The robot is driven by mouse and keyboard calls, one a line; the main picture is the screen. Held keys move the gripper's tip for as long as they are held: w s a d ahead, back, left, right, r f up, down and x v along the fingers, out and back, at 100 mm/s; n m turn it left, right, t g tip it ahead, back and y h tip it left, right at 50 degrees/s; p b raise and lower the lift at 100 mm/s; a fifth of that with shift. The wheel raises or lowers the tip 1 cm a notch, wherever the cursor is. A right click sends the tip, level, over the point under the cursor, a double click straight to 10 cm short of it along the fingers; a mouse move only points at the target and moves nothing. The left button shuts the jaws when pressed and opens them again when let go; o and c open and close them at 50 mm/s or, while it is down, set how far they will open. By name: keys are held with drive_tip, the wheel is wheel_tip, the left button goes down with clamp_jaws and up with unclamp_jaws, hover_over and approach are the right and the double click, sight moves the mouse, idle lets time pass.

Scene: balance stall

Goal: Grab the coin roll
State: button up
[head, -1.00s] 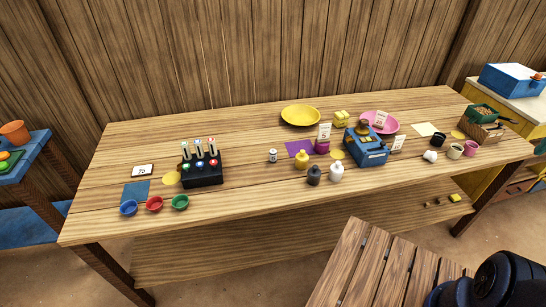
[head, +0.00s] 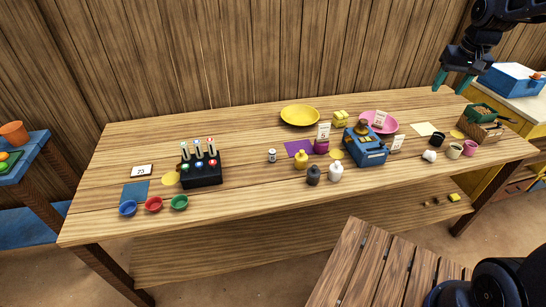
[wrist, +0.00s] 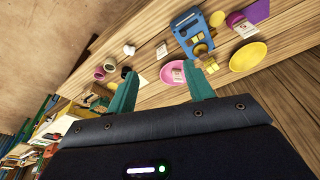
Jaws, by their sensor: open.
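A small pale upright cylinder (head: 272,156) with dark marks stands alone near the middle of the table (head: 240,140); it may be the coin roll, but it is too small to tell. My gripper (head: 452,84) is at the upper right in the head view, above the table's far right end, with its two teal fingers apart and nothing between them. It is far to the right of the cylinder. In the wrist view my gripper (wrist: 160,78) is also open and empty, and I cannot make out the cylinder there.
A blue machine (head: 365,147), white bottle (head: 336,172), dark bottle (head: 313,175) and purple mat (head: 298,148) stand right of the cylinder. A black box with levers (head: 203,172) is left. A yellow plate (head: 300,115) lies behind. Bare table surrounds the cylinder.

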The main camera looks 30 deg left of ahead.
drive_tip(key=w+a+f+n, duration=0.1)
drive_tip(key=a+f, duration=0.1)
drive_tip(key=a, duration=0.5)
drive_tip(key=w+a+f+n, duration=0.1)
drive_tip(key=a+f, duration=0.2)
drive_tip(key=a, duration=0.4)
drive_tip(key=n+g+h, duration=0.1)
drive_tip(key=n+g, duration=0.1)
drive_tip(key=n, duration=0.2)
approach(272, 151)
drive_tip(key=shift+w+d+f, duration=0.15)
drive_tip(key=shift+w+f, duration=0.25)
drive_tip(key=shift+w, duration=0.3)
drive_tip(key=shift+s+f, duration=0.2)
drive_tip(key=shift+f, duration=0.05)
wheel_tip(272, 151, down, 5)
drive_tip(key=shift+f, duration=0.2)
drive_tip(key=shift+s+f, duration=0.2)
drive_tip(key=shift+f, duration=1.1)
drive_tip(key=shift+s+f, duration=0.15)
drive_tip(key=shift+f, duration=1.15)
drive_tip(key=c, duration=1)
clamp_jaws()
